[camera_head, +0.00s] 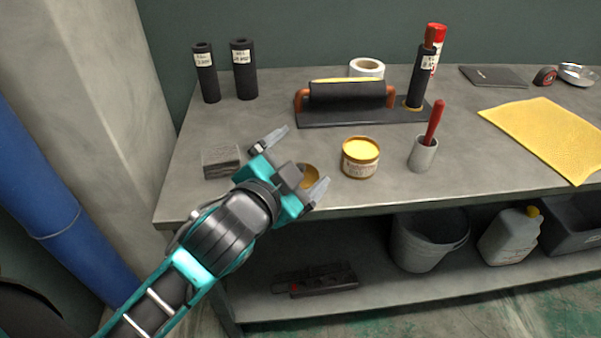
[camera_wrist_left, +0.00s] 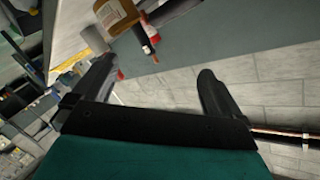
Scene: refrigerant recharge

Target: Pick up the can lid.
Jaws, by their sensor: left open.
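The can lid (camera_head: 309,177) is a gold-brown disc at the front of the workbench, partly hidden by my left gripper in the head view. My left gripper (camera_head: 297,164) is open, with its two fingers spread over the bench beside the lid. Nothing shows between its fingers (camera_wrist_left: 157,82) in the left wrist view, and I cannot make out the lid there. The open can (camera_head: 360,158), with pale yellow contents, stands just right of the lid. My right gripper is not in view.
A grey cup with a red-handled tool (camera_head: 424,153) stands right of the can. A grey block (camera_head: 221,161) lies left of my gripper. Behind are a dark tray with a black roll (camera_head: 347,94) and two black cylinders (camera_head: 244,69). A yellow cloth (camera_head: 548,135) lies at right.

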